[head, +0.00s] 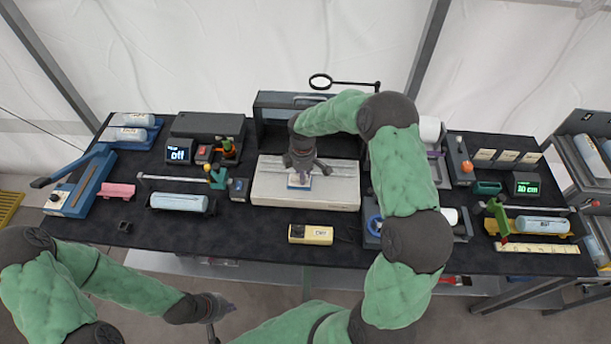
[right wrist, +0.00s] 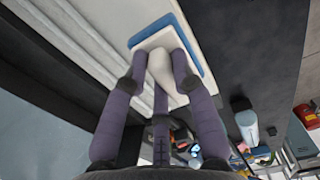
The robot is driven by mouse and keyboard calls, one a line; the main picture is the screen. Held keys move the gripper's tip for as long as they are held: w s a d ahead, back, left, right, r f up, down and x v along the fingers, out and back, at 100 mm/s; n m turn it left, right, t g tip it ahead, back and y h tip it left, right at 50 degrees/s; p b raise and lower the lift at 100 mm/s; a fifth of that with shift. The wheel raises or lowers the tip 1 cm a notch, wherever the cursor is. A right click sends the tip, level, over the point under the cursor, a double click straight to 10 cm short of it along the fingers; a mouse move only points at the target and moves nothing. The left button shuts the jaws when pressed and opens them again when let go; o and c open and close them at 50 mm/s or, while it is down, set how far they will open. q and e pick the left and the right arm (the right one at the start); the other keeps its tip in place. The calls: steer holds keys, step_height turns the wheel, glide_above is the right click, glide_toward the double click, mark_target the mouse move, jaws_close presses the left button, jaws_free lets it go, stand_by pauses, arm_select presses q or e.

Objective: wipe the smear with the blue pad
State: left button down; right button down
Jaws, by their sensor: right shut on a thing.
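My right gripper (head: 299,164) points down over the pale box (head: 338,192) in the middle of the table. The right wrist view shows the fingers (right wrist: 158,82) closed around the pad's white grip, with the blue layer (right wrist: 191,45) showing along the edge. I cannot tell whether the pad touches the surface. No smear can be made out; the pad and gripper may hide it. My left gripper (head: 214,306) is below the table's front edge, away from the pad; its jaws are unclear.
A dark shelf frame (head: 262,122) stands behind the pale box, with a magnifier (head: 320,82) above it. A yellow device (head: 311,234) lies in front. A blue cylinder in a cradle (head: 180,203) is to the left. My right arm covers things right of the box.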

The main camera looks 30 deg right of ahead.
steer(key=shift+r+p, duration=0.5)
steer(key=shift+r, duration=0.75)
